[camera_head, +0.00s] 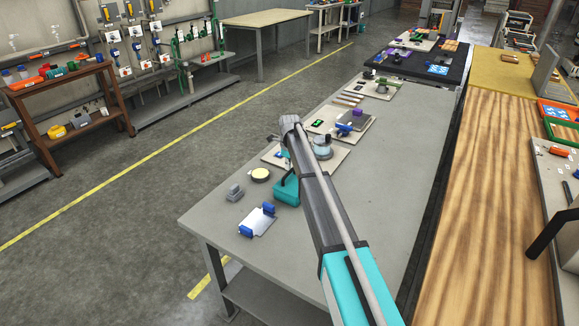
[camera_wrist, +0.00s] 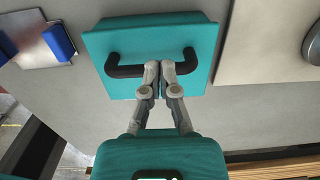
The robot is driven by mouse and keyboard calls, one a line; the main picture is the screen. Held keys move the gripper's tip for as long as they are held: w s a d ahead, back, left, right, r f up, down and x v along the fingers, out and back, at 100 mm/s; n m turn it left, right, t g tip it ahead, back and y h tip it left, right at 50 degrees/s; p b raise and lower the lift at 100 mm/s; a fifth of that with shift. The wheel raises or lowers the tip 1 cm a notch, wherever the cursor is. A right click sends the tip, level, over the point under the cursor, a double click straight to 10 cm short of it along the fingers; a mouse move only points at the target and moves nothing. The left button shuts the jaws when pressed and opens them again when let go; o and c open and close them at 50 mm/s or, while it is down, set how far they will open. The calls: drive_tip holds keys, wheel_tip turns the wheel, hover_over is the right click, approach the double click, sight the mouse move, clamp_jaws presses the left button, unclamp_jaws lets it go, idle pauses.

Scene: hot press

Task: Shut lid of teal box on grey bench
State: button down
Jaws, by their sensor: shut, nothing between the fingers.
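The teal box (camera_head: 287,192) stands on the grey bench (camera_head: 330,235), partly hidden behind my arm in the head view. In the wrist view its teal lid (camera_wrist: 140,35) fills the upper middle, with a black bar handle (camera_wrist: 125,71) across it. I cannot tell how far the lid is from closed. My gripper (camera_wrist: 160,68) is shut and empty, its two grey fingertips together over the middle of the handle. I cannot tell whether they touch it. My gripper is hidden in the head view.
A white plate with blue blocks (camera_head: 258,221), a grey block (camera_head: 235,192) and a yellow-topped round piece (camera_head: 260,174) lie left of the box. Boards with small parts (camera_head: 340,125) lie beyond it. The bench's near right part is clear.

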drive_tip(key=shift+r, duration=0.15)
idle(0.3)
drive_tip(key=r+p, duration=0.4)
drive_tip(key=shift+s+d, duration=0.25)
drive_tip(key=w+a+r+p, duration=0.3)
drive_tip(key=a+r+p, duration=0.1)
drive_tip(key=r+p, duration=0.4)
drive_tip(key=shift+a, duration=0.35)
drive_tip(key=shift+s, duration=0.1)
drive_tip(key=s+d+n, duration=0.6)
drive_tip(key=s+n, duration=0.2)
drive_tip(key=s, duration=0.6)
drive_tip(key=s+d+n, duration=0.6)
drive_tip(key=s+n, duration=0.2)
drive_tip(key=s, duration=0.7)
drive_tip(key=s+d+n, duration=0.6)
drive_tip(key=s+n, duration=0.2)
drive_tip(key=s, duration=0.7)
drive_tip(key=shift+d+n, duration=0.2)
drive_tip(key=shift+n, duration=0.2)
drive_tip(key=shift+s, duration=0.1)
